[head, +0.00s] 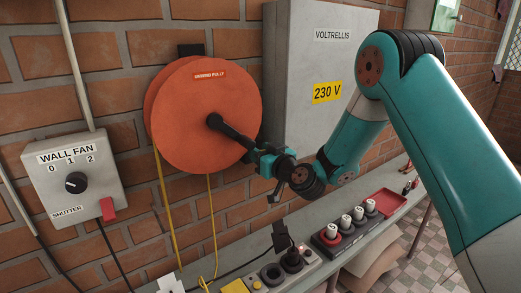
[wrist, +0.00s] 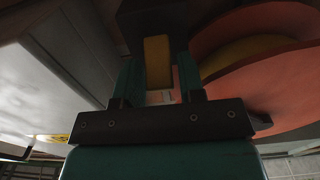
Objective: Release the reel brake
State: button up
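The cable reel (head: 185,110) is a large orange drum on the brick wall, with yellow cable hanging below. A black hub with a bar (head: 228,130) sticks out from its front face. In the wrist view, the fingers of my gripper (wrist: 158,75) stand apart on either side of a yellow piece (wrist: 158,62) below a dark block (wrist: 150,18). I cannot tell whether they press on it. The reel's orange discs show at the right (wrist: 265,80). No part is clearly marked as the brake.
A grey 230 V cabinet (head: 318,60) stands behind my arm, right of the reel. A wall fan switch box (head: 75,180) is at the left. Below, a grey shelf (head: 330,268) holds sockets, a black rack (head: 345,234) and a red tray (head: 383,201).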

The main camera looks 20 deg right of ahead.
jog(key=c, duration=0.6)
jog(key=shift+c, duration=0.2)
jog(key=shift+f+b, duration=0.15)
jog(key=shift+b, duration=0.25)
